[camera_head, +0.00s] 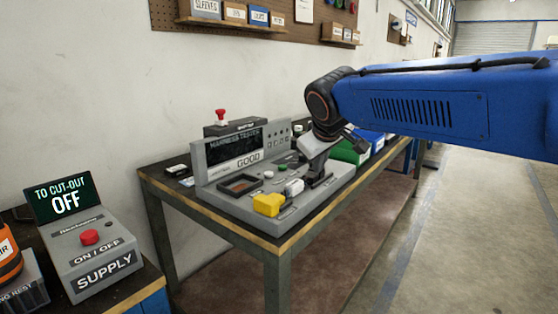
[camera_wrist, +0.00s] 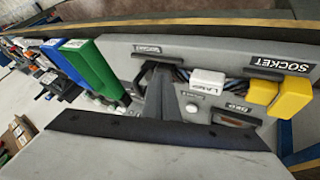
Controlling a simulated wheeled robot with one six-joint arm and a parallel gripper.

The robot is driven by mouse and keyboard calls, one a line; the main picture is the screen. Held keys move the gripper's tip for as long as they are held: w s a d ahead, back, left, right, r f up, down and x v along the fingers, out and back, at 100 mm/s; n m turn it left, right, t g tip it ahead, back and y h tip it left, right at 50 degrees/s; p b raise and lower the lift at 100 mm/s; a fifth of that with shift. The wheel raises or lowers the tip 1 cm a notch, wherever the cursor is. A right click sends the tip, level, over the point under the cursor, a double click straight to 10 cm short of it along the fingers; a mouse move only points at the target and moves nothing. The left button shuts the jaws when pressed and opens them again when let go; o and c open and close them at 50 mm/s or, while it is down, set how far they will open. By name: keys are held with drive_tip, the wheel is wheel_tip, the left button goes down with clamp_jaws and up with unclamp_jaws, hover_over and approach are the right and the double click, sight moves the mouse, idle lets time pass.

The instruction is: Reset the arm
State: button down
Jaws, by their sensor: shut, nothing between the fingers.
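My blue arm reaches in from the right in the head view. My gripper (camera_head: 316,168) points down over the right part of the grey harness tester (camera_head: 225,196), close above its base. The gripper is shut and empty; whether its tips touch the tester is unclear. The tester's screen reads "HARNESS TESTER" and "GOOD". A yellow connector block (camera_head: 268,204) and a white block marked LAMP (camera_head: 294,187) sit on its front. In the wrist view the gripper (camera_wrist: 158,75) shows beside the white LAMP block (camera_wrist: 207,82) and yellow blocks (camera_wrist: 290,98).
The tester stands on a wooden-edged bench (camera_head: 160,182). A supply box (camera_head: 92,262) with a red button reads "TO CUT-OUT OFF" at the left. Open floor (camera_head: 450,220) lies on the right.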

drive_tip(key=s+d+f+m+g, duration=0.1)
drive_tip(key=s+d+f+m, duration=0.1)
drive_tip(key=s+d+f, duration=0.35)
drive_tip(key=s+d+f+m+g, duration=0.1)
drive_tip(key=s+d+f, duration=0.2)
drive_tip(key=s+d, duration=0.55)
drive_tip(key=s+d+f+m, duration=0.2)
drive_tip(key=s+f, duration=0.4)
drive_tip(key=s, duration=0.2)
drive_tip(key=s+d+f+m+g, duration=0.1)
drive_tip(key=s+d+f+m, duration=0.1)
drive_tip(key=s+f, duration=0.4)
drive_tip(key=s, duration=0.3)
drive_tip(key=shift+d+f, duration=0.3)
drive_tip(key=shift+d, duration=0.05)
